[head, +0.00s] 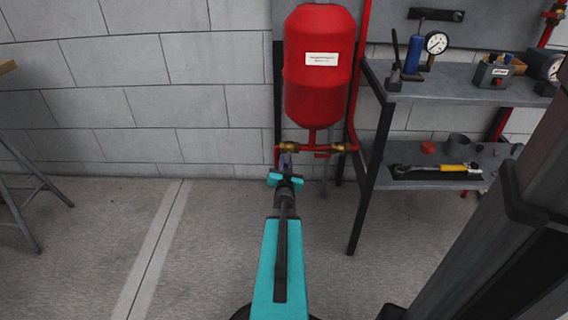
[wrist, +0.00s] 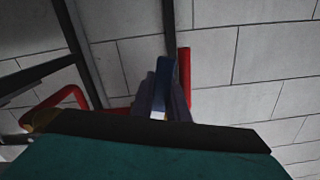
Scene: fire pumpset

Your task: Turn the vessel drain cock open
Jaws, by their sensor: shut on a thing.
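The red vessel (head: 319,65) with a white label hangs on the wall, with red pipework below it. A brass cock (head: 288,146) sits at the lower left of this pipework, and a second brass fitting (head: 341,147) sits to its right. My gripper (head: 286,163) reaches up to the left cock from below. In the wrist view a blue lever (wrist: 161,86) stands between my dark fingers, which are shut on it. The lever is mostly hidden in the head view. The frames do not clearly show how far the cock is turned.
A shelf unit (head: 440,82) with a gauge, tools and small parts stands close on the right, its front leg near my arm. A red pipe (head: 359,70) runs beside the vessel. The floor (head: 90,240) to the left is clear up to a table leg.

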